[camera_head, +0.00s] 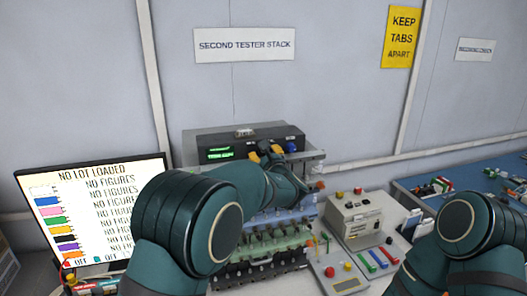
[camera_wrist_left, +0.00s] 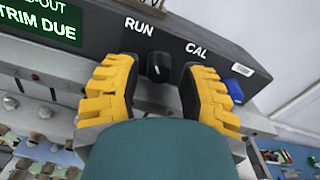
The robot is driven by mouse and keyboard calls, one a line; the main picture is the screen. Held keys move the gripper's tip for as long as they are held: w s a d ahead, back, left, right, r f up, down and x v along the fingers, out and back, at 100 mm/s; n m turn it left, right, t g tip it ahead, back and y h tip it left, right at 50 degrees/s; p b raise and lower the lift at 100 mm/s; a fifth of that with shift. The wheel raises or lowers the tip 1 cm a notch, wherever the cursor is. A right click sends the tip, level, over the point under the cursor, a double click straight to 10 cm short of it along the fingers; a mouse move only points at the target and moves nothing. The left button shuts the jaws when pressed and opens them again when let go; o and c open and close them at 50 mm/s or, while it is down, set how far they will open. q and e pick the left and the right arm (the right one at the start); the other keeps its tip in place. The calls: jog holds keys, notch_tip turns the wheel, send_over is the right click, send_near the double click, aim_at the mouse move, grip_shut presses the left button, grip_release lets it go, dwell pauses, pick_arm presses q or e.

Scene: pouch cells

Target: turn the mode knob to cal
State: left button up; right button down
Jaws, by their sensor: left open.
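The black mode knob (camera_wrist_left: 158,68) is on the front of the dark tester unit (camera_head: 220,142), below and between the RUN (camera_wrist_left: 139,27) and CAL (camera_wrist_left: 196,50) labels. My left gripper (camera_head: 265,153) is in front of the panel. In the left wrist view its open yellow fingers (camera_wrist_left: 160,88) stand on either side of the knob, with visible gaps. In the head view the fingers and wrist hide the knob. My right arm shows at the right of the head view, but its gripper is out of view.
A blue button (camera_wrist_left: 234,90) sits just right of the right finger. The unit's green display (camera_head: 220,154) reads TRIM DUE in the wrist view. Below are racks of cells (camera_head: 262,243), a beige box (camera_head: 354,215) and a monitor (camera_head: 95,205) at left.

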pick_arm(q)
jog(key=shift+w+a, duration=0.2)
jog(key=shift+w, duration=0.35)
grip_shut()
jog(key=shift+m, duration=2.1)
grip_release()
